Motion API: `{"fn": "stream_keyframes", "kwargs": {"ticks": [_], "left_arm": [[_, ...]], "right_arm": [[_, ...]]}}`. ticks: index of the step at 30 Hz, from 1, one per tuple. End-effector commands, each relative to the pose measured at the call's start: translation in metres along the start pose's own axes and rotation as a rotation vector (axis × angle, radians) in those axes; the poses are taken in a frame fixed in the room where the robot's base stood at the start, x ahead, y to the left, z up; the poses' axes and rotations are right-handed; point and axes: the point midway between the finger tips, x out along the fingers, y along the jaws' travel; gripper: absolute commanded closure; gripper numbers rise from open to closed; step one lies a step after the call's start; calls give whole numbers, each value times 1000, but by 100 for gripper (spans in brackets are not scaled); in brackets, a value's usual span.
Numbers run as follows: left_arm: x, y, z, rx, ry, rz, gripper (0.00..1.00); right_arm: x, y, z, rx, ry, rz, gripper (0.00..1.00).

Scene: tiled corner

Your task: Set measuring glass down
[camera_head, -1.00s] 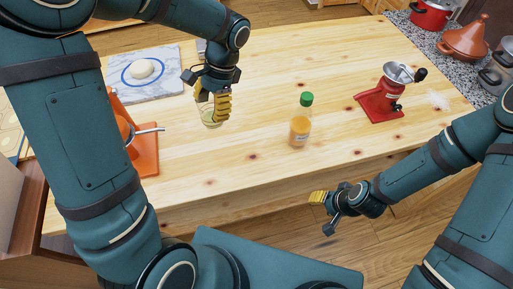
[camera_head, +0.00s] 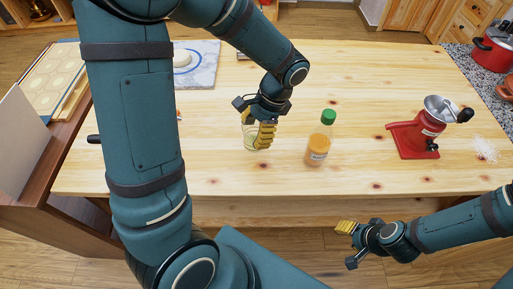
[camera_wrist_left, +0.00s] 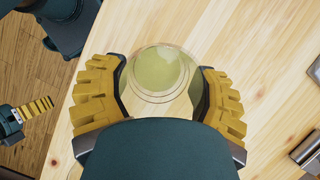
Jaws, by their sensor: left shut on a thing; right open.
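The measuring glass (camera_head: 249,137) is clear, with pale yellow-green contents seen from above in the left wrist view (camera_wrist_left: 160,75). My left gripper (camera_head: 256,128) is shut on it, with a yellow-padded finger on each side. The glass looks upright, at or just above the wooden table (camera_head: 240,180); I cannot tell whether its base touches. Part of it is hidden behind the fingers. My right gripper (camera_head: 351,246) is open and empty, in front of the table's front edge.
A green-capped bottle (camera_head: 318,148) with orange contents stands close to the right of the glass. A red grinder (camera_head: 418,135) stands further right. A marble slab (camera_head: 203,70) with dough lies at the back left. The table in front of the glass is clear.

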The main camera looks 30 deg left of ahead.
Motion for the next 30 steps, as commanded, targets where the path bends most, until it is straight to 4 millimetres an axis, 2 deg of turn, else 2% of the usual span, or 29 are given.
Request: {"fn": "stream_keyframes", "kwargs": {"ticks": [3, 9, 16, 29, 30], "left_arm": [[16, 0, -6, 0, -2, 0, 75], [26, 0, -11, 0, -1, 0, 75], [53, 0, -22, 1, -2, 0, 75], [58, 0, -24, 0, 1, 0, 75], [58, 0, -24, 0, 1, 0, 20]], "right_arm": [[4, 2, 2, -1, -3, 0, 53], [6, 2, 3, -1, -5, -1, 53], [12, 4, 5, -3, -11, -1, 53], [14, 5, 6, -4, -13, -1, 53], [14, 5, 6, -4, -13, -1, 53]]}}
